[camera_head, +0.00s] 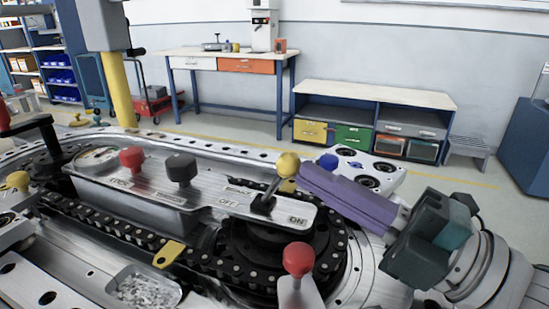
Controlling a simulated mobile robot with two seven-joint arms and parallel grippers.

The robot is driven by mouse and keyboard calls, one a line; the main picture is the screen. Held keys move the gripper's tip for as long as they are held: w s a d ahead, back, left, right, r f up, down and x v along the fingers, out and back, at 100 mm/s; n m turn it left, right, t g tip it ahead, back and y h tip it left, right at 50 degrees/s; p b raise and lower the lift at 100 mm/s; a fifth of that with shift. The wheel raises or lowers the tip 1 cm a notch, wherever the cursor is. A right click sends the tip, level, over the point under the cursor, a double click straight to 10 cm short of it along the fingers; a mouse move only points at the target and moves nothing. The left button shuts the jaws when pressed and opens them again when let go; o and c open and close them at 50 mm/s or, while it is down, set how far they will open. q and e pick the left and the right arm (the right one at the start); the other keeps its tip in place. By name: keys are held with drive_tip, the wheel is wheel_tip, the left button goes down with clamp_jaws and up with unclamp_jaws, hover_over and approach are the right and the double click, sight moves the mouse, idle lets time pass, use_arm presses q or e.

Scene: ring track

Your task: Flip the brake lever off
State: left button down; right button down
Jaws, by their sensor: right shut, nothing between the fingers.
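The brake lever (288,164) has a yellow ball knob on a thin metal stem. It rises from a dark slot in a silver panel (150,186) between the OFF and ON labels, and leans to the right, toward the ON side. My right gripper (307,178) comes in from the right with its purple fingers shut and empty. Its fingertips are just right of the yellow knob. I cannot tell whether they touch it. My left gripper is not in view.
A red-knobbed lever (131,158) and a black knob (181,168) stand left on the panel. Another red knob (298,259) stands in front. A dark chain (130,232) runs around the panel. A white block with black rings and a blue knob (329,161) lies behind my fingers.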

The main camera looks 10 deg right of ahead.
sight(279, 161)
drive_tip(key=shift+w+a+r+n+g+h+p, duration=0.15)
drive_tip(key=shift+w+a+r+g+h+p, duration=0.5)
drive_tip(key=shift+p, duration=1.45)
drive_tip(key=shift+s+d+r+n+g+h+p, duration=0.1)
drive_tip(key=shift+s+r+n+g+h+p, duration=0.2)
drive_tip(key=shift+r+p, duration=1.25)
drive_tip(key=h+p, duration=0.1)
drive_tip(key=p, duration=0.1)
drive_tip(key=w+a+g+p, duration=0.1)
drive_tip(key=p, duration=0.2)
drive_tip(key=g+h+p, duration=0.1)
drive_tip(key=p, duration=0.2)
drive_tip(key=shift+w+a+f+h, duration=0.15)
drive_tip(key=shift+w+a+h, duration=0.05)
drive_tip(key=shift+a+h, duration=0.15)
drive_tip(key=shift+w+a+n+g+p, duration=0.2)
drive_tip(key=shift+n+g+p, duration=0.05)
drive_tip(key=shift+g+p, duration=0.2)
drive_tip(key=shift+w+a+f+p, duration=0.15)
drive_tip(key=shift+a+f+p, duration=0.05)
drive_tip(key=shift+a+p, duration=0.2)
drive_tip(key=shift+w+a, duration=0.5)
drive_tip(key=shift+a, duration=0.25)
drive_tip(key=shift+a, duration=0.1)
drive_tip(key=shift+r, duration=0.1)
